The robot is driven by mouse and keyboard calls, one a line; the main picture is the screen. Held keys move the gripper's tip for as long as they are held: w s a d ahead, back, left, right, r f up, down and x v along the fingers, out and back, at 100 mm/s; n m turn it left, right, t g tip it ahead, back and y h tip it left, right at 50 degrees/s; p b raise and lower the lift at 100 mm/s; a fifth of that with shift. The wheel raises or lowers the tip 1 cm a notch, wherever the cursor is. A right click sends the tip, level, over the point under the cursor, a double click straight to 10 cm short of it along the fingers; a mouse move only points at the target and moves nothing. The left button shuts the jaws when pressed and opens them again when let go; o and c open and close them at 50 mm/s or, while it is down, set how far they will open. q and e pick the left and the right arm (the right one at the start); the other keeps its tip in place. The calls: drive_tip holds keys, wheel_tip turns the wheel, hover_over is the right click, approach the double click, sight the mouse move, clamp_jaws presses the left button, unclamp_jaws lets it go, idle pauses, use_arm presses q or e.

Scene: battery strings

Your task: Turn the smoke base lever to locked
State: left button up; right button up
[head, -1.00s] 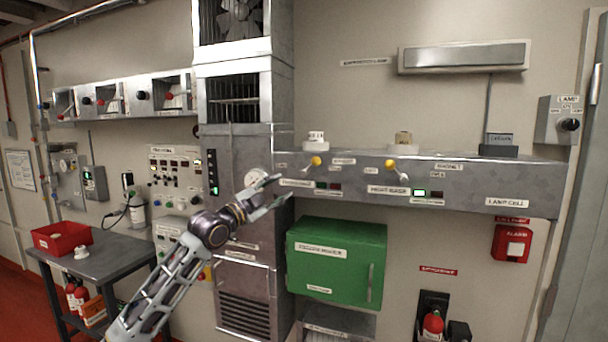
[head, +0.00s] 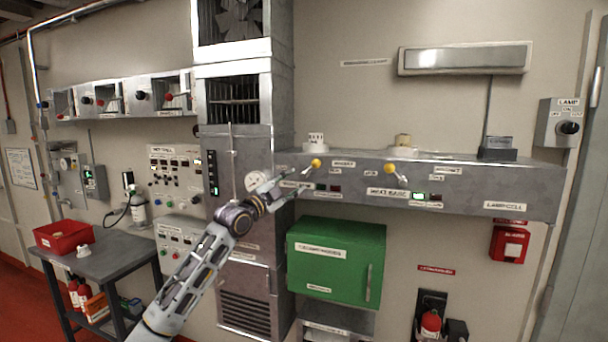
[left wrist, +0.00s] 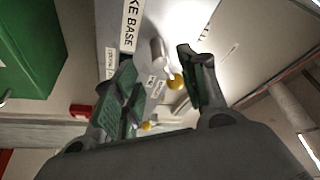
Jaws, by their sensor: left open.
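The smoke base lever (head: 316,163) is a short pale lever with a yellow ball knob on the left part of the long grey wall panel (head: 465,185). In the head view its knob points up and right. My left gripper (head: 291,181) is open just left of this lever. In the left wrist view the lever's yellow knob (left wrist: 175,82) and pale stem appear between the two open fingers (left wrist: 157,58), beside a label whose visible part reads "KE BASE" (left wrist: 131,22). I cannot tell whether a finger touches it. My right gripper is out of view.
The similar heat base lever (head: 391,165) is farther right on the panel. A white round base (head: 313,146) stands above the smoke lever. A green cabinet (head: 335,262) hangs below the panel. A grey column with a gauge (head: 253,181) stands behind my left arm.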

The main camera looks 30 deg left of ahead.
sight(302, 177)
use_arm(q)
drive_tip(key=shift+p+x, duration=0.65)
drive_tip(key=shift+x, duration=1.05)
drive_tip(key=shift+p+x, duration=0.65)
drive_tip(key=shift+x, duration=1.15)
drive_tip(key=shift+c, duration=0.2)
clamp_jaws()
